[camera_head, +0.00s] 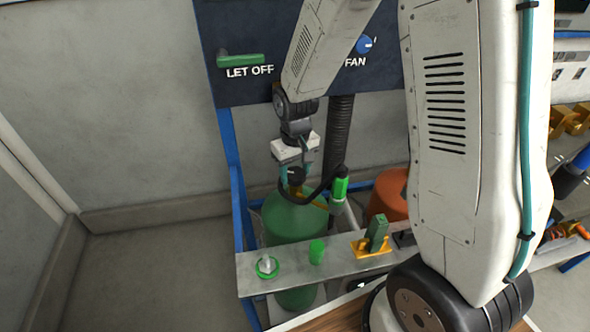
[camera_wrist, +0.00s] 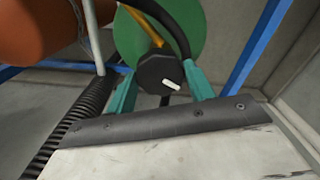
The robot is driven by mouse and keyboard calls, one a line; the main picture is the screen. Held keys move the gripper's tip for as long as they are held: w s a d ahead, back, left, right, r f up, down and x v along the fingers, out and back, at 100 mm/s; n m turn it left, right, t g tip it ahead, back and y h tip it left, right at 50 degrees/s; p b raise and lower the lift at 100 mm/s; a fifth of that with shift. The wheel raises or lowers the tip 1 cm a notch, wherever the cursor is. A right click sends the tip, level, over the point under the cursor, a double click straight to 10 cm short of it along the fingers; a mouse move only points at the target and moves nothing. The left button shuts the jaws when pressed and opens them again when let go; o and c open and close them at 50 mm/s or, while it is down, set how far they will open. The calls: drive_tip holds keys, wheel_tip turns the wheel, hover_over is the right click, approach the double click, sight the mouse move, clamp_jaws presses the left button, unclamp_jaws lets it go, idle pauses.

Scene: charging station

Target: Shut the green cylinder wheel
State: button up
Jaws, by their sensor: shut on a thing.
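The green cylinder (camera_head: 290,222) stands upright in a blue frame, behind a grey metal shelf. Its wheel (camera_head: 295,176) is a small black knob on top, largely hidden by my gripper in the head view. In the wrist view the wheel (camera_wrist: 160,73) is black and many-sided with a white mark, and the green cylinder (camera_wrist: 135,38) lies behind it. My gripper (camera_head: 297,166) points down over the cylinder top. Its teal fingers (camera_wrist: 160,88) stand on both sides of the wheel and are shut on it.
A black hose and a green-capped fitting (camera_head: 340,188) hang close to the right of my gripper. An orange cylinder (camera_head: 388,196) stands to the right. The shelf (camera_head: 325,268) carries green parts and a yellow bracket. A dark panel (camera_head: 232,88) reads "LET OFF" and "FAN".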

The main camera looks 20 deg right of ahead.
sight(295, 173)
drive_tip(key=m, duration=1.2)
drive_tip(key=shift+w+m, duration=0.1)
drive_tip(key=shift+m, duration=0.3)
idle(0.3)
drive_tip(key=o, duration=1)
wheel_tip(295, 173, up, 8)
drive_tip(key=shift+f, duration=0.1)
